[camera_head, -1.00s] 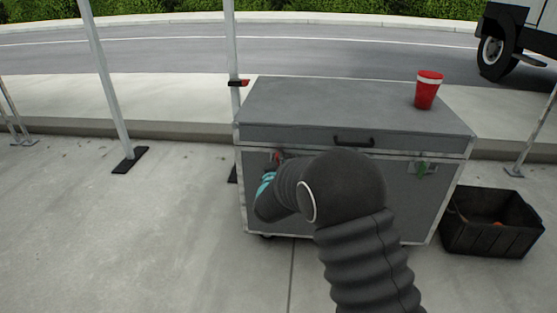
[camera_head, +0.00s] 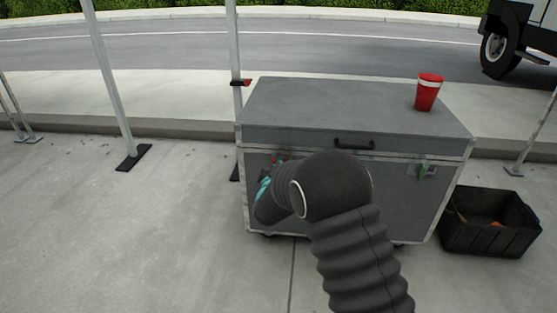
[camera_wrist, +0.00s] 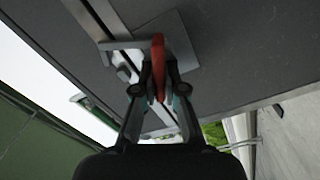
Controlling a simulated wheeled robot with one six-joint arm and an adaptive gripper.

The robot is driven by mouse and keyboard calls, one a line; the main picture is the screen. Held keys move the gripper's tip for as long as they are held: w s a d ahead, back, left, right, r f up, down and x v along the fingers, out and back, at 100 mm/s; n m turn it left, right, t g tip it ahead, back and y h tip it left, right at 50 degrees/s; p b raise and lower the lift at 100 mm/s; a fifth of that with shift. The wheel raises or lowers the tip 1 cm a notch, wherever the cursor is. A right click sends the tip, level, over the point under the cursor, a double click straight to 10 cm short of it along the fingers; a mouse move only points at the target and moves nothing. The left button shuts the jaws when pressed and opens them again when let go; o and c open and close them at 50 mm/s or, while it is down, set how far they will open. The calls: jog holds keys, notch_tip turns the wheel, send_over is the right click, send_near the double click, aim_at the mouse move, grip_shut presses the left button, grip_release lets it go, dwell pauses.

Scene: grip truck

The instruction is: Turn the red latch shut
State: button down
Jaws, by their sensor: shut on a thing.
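The red latch (camera_wrist: 158,62) is on the front of the grey case (camera_head: 345,195), at its left side. In the wrist view its red handle stands between my two fingers, in front of a metal plate on the case. My gripper (camera_wrist: 157,98) is shut on the red latch. A green latch (camera_head: 422,172) is on the right side of the case front.
A red cup (camera_head: 428,95) stands on the case lid near its back right. A black crate (camera_head: 490,240) with something orange inside is on the ground at the right. A pole (camera_head: 112,85) stands at the left. The pavement at the left front is clear.

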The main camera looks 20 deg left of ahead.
jog(key=n+p, duration=0.1)
jog(key=n, duration=0.4)
jog(key=shift+a+f, duration=0.1)
jog(key=shift+f, duration=0.05)
jog(key=shift+p, duration=0.3)
dwell(0.3)
jog(key=c, duration=1.2)
grip_release()
jog(key=shift+f, duration=0.1)
jog(key=shift+c, duration=0.2)
jog(key=v, duration=1.2)
